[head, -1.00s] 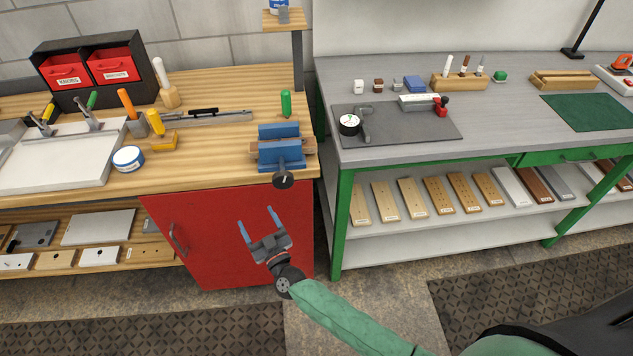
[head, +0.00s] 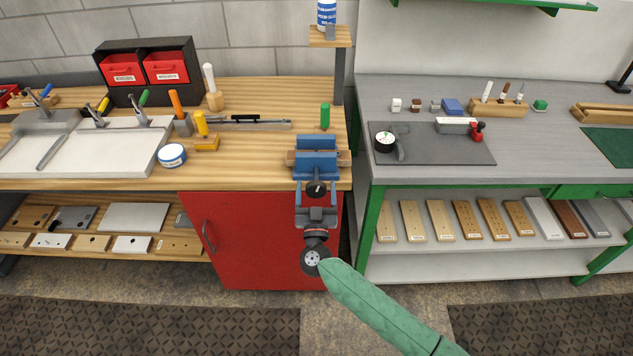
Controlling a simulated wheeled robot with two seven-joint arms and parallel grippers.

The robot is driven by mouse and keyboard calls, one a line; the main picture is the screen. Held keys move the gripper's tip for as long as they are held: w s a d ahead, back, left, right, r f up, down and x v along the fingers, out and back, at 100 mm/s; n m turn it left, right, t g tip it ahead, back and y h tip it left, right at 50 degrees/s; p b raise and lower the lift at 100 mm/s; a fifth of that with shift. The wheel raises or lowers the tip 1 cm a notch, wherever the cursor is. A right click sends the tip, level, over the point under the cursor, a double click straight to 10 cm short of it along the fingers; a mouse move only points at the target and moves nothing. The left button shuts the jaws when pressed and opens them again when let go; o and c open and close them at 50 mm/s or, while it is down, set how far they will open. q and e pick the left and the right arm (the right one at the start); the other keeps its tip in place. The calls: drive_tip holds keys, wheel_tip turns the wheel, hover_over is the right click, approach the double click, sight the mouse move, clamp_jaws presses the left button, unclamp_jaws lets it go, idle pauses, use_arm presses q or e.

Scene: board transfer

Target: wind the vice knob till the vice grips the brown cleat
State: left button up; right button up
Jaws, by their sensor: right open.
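The blue vice (head: 316,164) sits at the front right edge of the wooden bench. Its dark round knob (head: 316,188) faces me at the front. The brown cleat (head: 343,158) lies crosswise in the vice, its ends showing beyond the jaws on both sides; I cannot tell whether the jaws touch it. My right gripper (head: 316,193) is open in front of the vice, with its fingers at the two sides of the knob. Contact with the knob cannot be made out. My left gripper is not in view.
A green-handled tool (head: 325,116) stands behind the vice, near the post of a small shelf (head: 330,41). A red cabinet door (head: 255,240) is below the bench. A grey table with a green frame (head: 374,215) stands to the right, across a narrow gap.

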drive_tip(key=shift+x, duration=0.85)
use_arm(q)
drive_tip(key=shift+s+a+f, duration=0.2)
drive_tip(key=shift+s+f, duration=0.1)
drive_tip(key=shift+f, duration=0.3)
use_arm(e)
drive_tip(key=c, duration=0.9)
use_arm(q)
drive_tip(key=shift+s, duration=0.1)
use_arm(e)
drive_tip(key=shift+m, duration=0.4)
